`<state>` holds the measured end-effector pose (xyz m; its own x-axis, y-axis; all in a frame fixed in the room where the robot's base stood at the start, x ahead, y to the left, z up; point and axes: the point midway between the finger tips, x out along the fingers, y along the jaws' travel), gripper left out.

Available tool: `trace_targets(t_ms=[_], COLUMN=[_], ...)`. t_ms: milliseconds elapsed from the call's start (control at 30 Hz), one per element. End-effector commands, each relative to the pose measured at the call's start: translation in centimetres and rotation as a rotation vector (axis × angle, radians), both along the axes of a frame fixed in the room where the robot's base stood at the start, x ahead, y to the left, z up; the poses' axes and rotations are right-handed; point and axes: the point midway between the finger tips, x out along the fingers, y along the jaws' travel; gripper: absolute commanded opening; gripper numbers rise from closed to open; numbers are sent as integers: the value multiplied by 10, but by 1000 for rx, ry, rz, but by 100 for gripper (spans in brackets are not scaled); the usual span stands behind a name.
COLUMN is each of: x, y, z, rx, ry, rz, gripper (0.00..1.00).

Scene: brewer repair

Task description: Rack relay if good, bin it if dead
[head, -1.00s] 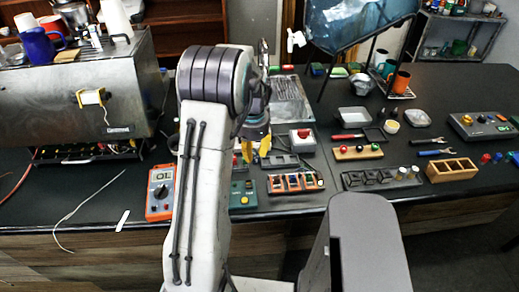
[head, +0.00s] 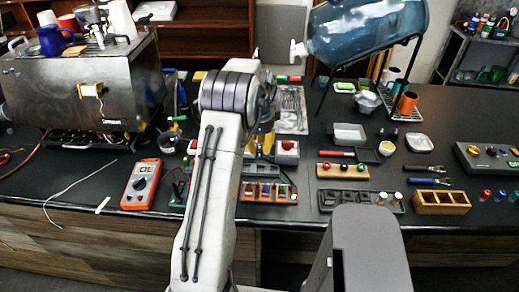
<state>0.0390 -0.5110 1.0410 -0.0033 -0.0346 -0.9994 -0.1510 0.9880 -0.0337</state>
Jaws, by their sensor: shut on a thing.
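My gripper (head: 264,148) has yellow fingers, mostly hidden behind my arm. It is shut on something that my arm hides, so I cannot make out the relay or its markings. The fingers show just behind a rack (head: 268,194) with several orange-edged slots, at the bench's front; I cannot tell their height above the bench. An orange multimeter (head: 142,184) lies to the left, its display seeming to read "OL".
A box with a red button (head: 287,150) stands beside the gripper. To the right are a wooden block with coloured knobs (head: 343,171), a dark socket strip (head: 361,201) and a wooden compartment box (head: 441,202). A steel brewer (head: 85,90) fills the left. Bare bench shows around the tools.

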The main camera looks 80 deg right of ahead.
Motion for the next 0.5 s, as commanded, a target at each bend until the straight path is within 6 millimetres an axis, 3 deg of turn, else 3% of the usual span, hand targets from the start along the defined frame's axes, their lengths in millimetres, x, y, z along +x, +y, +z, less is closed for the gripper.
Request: trace_targets(t_ms=[500], x=[0], y=[-1], z=[-10], rx=[-4], ry=[-2], rz=[-79], gripper=[0])
